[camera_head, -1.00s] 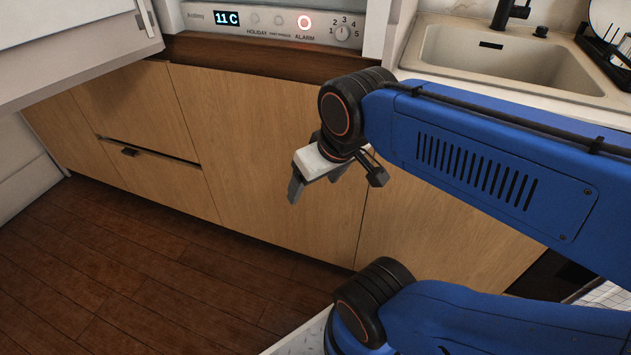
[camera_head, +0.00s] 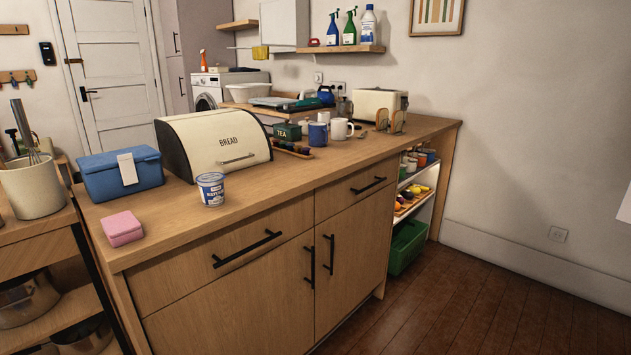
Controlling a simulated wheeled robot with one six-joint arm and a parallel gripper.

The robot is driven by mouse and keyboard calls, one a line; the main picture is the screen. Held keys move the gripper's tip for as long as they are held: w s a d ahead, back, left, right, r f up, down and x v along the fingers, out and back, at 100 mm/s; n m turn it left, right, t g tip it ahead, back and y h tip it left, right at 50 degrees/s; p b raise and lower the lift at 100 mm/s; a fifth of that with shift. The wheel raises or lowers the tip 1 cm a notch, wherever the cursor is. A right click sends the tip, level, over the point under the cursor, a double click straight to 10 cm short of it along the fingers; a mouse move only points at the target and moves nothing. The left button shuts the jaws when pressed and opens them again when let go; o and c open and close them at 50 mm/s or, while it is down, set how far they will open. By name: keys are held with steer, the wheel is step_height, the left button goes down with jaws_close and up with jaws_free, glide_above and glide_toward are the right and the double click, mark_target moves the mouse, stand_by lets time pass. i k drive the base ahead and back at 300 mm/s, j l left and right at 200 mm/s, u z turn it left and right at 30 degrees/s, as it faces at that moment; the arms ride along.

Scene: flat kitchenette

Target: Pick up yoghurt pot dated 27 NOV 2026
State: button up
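A small blue and white pot (camera_head: 211,189) stands upright near the front edge of the wooden counter (camera_head: 290,187), in front of the bread bin. It looks like a yoghurt pot. Its print is too small to read, so I cannot tell its date. My gripper is not in the current view.
A cream bread bin (camera_head: 214,138) stands behind the pot. A blue box (camera_head: 119,174) and a pink block (camera_head: 122,228) are to its left. Mugs (camera_head: 340,128), a tea tin and a toaster (camera_head: 378,104) stand further right. Floor (camera_head: 470,300) is clear at right.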

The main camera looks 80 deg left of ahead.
mark_target(212, 189)
steer(key=u, duration=2.95)
